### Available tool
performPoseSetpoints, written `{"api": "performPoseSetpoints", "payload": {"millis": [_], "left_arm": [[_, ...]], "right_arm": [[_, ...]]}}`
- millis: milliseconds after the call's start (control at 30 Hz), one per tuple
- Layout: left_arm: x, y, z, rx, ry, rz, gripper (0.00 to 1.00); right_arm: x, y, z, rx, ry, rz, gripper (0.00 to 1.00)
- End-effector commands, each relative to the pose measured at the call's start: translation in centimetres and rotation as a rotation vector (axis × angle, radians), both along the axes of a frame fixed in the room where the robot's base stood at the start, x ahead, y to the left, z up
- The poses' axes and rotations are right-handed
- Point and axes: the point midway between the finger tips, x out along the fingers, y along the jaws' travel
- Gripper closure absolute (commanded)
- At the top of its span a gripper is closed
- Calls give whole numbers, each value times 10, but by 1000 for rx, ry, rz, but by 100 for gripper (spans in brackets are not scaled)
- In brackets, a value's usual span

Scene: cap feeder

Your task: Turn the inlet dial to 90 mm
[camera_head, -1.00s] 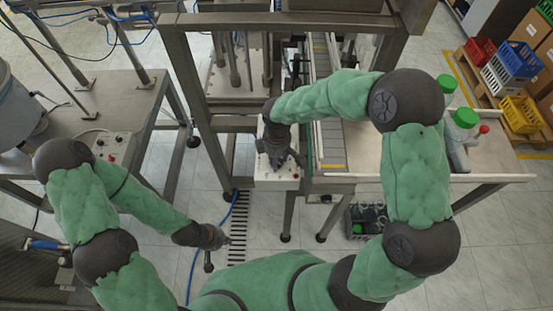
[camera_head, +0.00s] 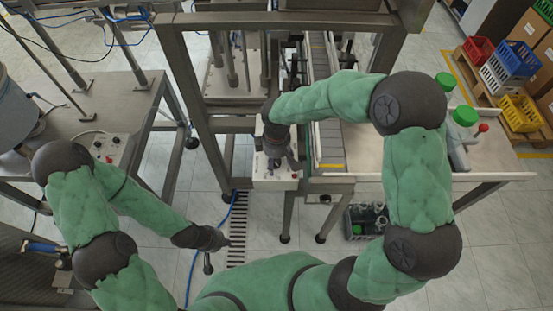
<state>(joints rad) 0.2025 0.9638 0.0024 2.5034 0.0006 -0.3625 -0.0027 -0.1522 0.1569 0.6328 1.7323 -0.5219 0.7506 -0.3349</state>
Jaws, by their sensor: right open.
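My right gripper (camera_head: 280,161) is open, pointing down over the front panel of a pale control box (camera_head: 277,183) at the front of the machine frame. Its fingers are around or just above a dark knob on that panel. The gripper hides most of the knob, so I cannot tell whether they touch or read any dial setting or scale. Small buttons show along the panel's front edge. My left gripper (camera_head: 219,252) hangs low over the floor, with its fingers apart and nothing between them.
A conveyor (camera_head: 331,145) runs right of the box, beside a side table (camera_head: 490,160) with green-capped containers. Steel frame posts (camera_head: 190,110) stand to the left. A second control box (camera_head: 112,148) sits on the left table. A dark crate (camera_head: 366,221) stands on the floor.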

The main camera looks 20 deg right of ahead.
Motion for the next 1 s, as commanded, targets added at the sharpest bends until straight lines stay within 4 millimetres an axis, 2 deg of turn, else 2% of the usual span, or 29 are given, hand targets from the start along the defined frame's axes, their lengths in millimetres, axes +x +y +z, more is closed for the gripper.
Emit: {"api": "performPoseSetpoints", "payload": {"millis": [133,267,700,833,1000], "left_arm": [[0,0,0,0,0,0,100],[0,0,0,0,0,0,100],[0,0,0,0,0,0,100],[0,0,0,0,0,0,100],[0,0,0,0,0,0,100]], "right_arm": [[1,0,5,1,-3,0,34],[2,0,21,0,-8,1,34],[1,0,101,1,-3,-1,34],[0,-1,114,0,-1,0,34],[0,-1,120,0,0,-1,34]]}}
